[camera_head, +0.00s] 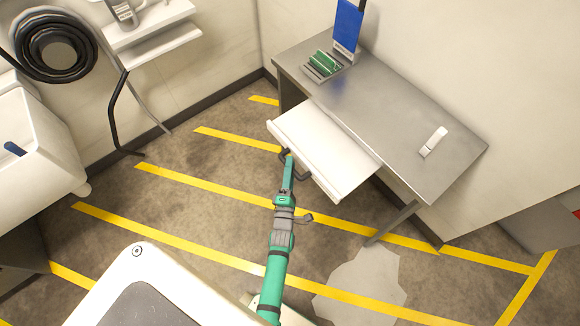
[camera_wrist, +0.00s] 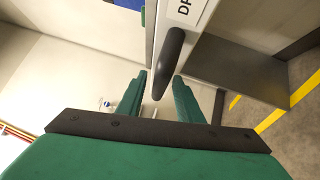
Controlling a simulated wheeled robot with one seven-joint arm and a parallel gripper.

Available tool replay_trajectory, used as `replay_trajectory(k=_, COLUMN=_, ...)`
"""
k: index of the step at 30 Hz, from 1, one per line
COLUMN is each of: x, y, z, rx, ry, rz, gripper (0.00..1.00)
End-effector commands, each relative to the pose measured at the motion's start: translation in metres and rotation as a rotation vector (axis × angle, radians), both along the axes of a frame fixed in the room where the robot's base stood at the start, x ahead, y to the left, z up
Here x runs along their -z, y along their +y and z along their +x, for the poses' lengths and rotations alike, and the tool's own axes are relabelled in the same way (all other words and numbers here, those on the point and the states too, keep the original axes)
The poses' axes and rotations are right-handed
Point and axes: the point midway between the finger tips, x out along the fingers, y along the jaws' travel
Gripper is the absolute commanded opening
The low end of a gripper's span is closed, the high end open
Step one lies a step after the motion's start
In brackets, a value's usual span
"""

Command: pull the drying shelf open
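The drying shelf (camera_head: 322,150) is a white slab standing well out from under the grey metal table, on its left side. Its front carries a dark bar handle (camera_head: 301,174). In the wrist view the handle (camera_wrist: 169,60) runs down between my green fingertips, beside a white label (camera_wrist: 186,10) with cut-off letters "DR". My gripper (camera_head: 288,157) is at the far end of the handle, with its fingers close on both sides of it. It also shows in the wrist view (camera_wrist: 160,78). The exact finger contact is partly hidden.
The metal table (camera_head: 405,115) holds a green rack (camera_head: 324,64), a blue-and-white box (camera_head: 347,27) and a small white item (camera_head: 434,141). A white basin (camera_head: 38,150) and a coiled black hose (camera_head: 55,45) are at left.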

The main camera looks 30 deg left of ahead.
Motion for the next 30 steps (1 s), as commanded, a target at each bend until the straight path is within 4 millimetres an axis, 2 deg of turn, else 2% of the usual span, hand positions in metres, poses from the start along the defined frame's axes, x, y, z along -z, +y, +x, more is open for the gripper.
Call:
replay_trajectory(k=8, x=0.000, y=0.000, z=0.000, rx=0.000, ry=0.000, rz=0.000, gripper=0.34)
replay_trajectory(k=12, x=0.001, y=-0.003, z=-0.007, rx=0.000, ry=0.001, rz=0.000, gripper=0.34)
replay_trajectory(k=24, x=0.011, y=-0.033, z=-0.069, rx=0.000, ry=0.002, rz=-0.001, gripper=0.34)
replay_trajectory(k=30, x=0.014, y=-0.043, z=-0.090, rx=0.000, ry=0.000, rz=0.001, gripper=0.34)
